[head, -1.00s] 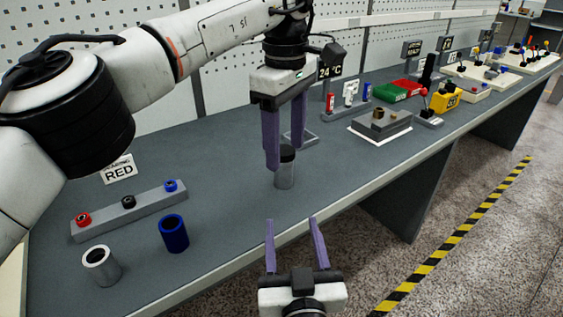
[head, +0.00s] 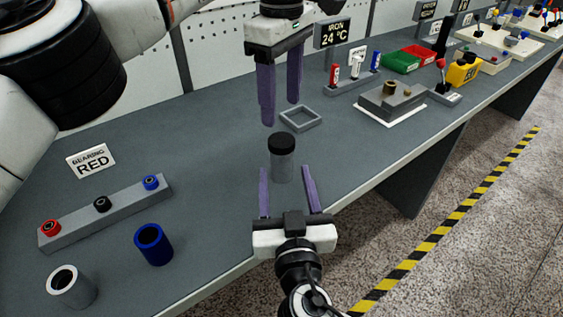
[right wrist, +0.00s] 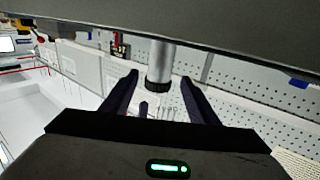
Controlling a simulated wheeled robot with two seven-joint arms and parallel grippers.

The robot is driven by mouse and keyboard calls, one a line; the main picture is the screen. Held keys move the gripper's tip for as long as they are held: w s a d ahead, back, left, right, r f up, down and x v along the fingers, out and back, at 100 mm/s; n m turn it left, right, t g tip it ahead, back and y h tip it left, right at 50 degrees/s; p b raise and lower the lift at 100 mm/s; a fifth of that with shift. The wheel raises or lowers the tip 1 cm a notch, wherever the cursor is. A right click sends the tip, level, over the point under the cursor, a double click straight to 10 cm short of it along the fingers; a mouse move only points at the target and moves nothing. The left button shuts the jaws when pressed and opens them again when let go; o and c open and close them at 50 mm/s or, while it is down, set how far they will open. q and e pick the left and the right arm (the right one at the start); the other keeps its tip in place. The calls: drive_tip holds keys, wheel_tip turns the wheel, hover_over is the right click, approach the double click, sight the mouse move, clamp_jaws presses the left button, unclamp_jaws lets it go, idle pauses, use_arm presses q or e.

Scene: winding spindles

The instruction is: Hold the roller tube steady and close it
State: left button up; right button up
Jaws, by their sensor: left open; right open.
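The roller tube (head: 282,169) is a grey cylinder standing upright near the table's front edge, with a black cap (head: 281,142) on top. In the right wrist view, which looks upside down, the tube (right wrist: 160,62) shows between the fingers with its dark cap (right wrist: 157,86) lower in the picture. My left gripper (head: 281,112) is open and empty, its fingers pointing down above the tube and clear of the cap. My right gripper (head: 285,170) is open, low at the front edge, its fingers pointing at the tube from either side. I cannot tell whether they touch it.
A grey rack with red, black and blue bearings (head: 104,212) lies at left, with a blue tube (head: 154,244) and a grey tube (head: 72,287) before it. An empty square frame (head: 300,118) lies behind the capped tube. A grey block fixture (head: 390,101) stands to the right.

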sight(283, 162)
drive_tip(key=w, duration=0.5)
drive_tip(key=w+a, duration=0.1)
drive_tip(key=w, duration=0.2)
drive_tip(key=shift+d, duration=0.1)
